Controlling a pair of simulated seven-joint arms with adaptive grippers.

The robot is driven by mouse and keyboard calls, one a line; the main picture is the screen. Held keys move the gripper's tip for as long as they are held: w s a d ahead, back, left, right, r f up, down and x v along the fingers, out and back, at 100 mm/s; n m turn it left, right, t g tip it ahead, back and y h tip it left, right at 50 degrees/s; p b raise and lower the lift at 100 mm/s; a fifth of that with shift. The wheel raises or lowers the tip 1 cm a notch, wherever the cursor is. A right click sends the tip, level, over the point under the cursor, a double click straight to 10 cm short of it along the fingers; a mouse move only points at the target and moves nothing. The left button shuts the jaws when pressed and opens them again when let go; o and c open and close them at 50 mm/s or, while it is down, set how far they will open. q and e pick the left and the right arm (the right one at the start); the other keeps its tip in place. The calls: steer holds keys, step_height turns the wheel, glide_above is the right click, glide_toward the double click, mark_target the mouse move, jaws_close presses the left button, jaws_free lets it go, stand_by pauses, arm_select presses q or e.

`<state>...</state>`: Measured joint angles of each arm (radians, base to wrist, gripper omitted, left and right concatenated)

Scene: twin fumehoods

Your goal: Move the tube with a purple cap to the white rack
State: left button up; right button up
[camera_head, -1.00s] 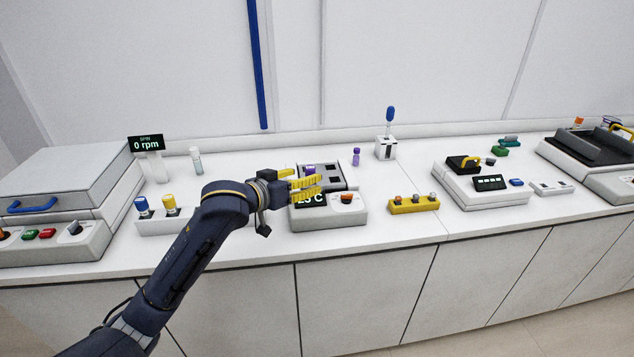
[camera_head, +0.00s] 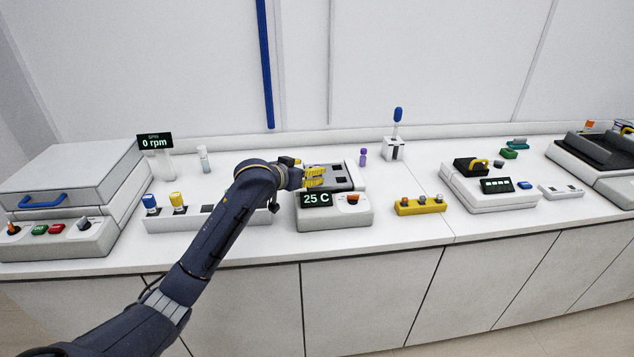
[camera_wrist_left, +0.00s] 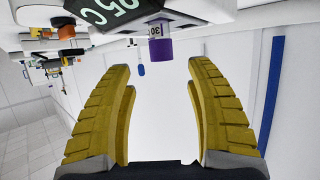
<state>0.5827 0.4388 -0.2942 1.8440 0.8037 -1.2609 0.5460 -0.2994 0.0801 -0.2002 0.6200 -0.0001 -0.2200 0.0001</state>
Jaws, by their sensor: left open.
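The purple-capped tube (camera_wrist_left: 160,48) shows in the left wrist view, upside down, with a white label reading 30 C. It appears to stand in the grey block of the heater (camera_head: 338,221), whose display reads 25 C; in the head view my fingers hide it. My left gripper (camera_head: 316,177) is open over the left part of the heater block. In the wrist view the tube lies beyond the fingertips of the open gripper (camera_wrist_left: 160,75), not clasped. The white rack (camera_head: 225,222) is left of the heater and holds a blue-capped tube (camera_head: 151,204) and a yellow-capped tube (camera_head: 178,202).
A purple vial (camera_head: 363,157) stands behind the heater. A yellow rack (camera_head: 420,206) is to the right. A centrifuge-like box (camera_head: 75,185) is at the far left, and a clear vial (camera_head: 204,158) stands behind the white rack. My left arm passes over the white rack.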

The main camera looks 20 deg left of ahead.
arm_select(q)
steer(key=shift+x, duration=3.3)
steer(key=shift+a, duration=0.1)
steer(key=shift+c, duration=0.4)
jaws_close()
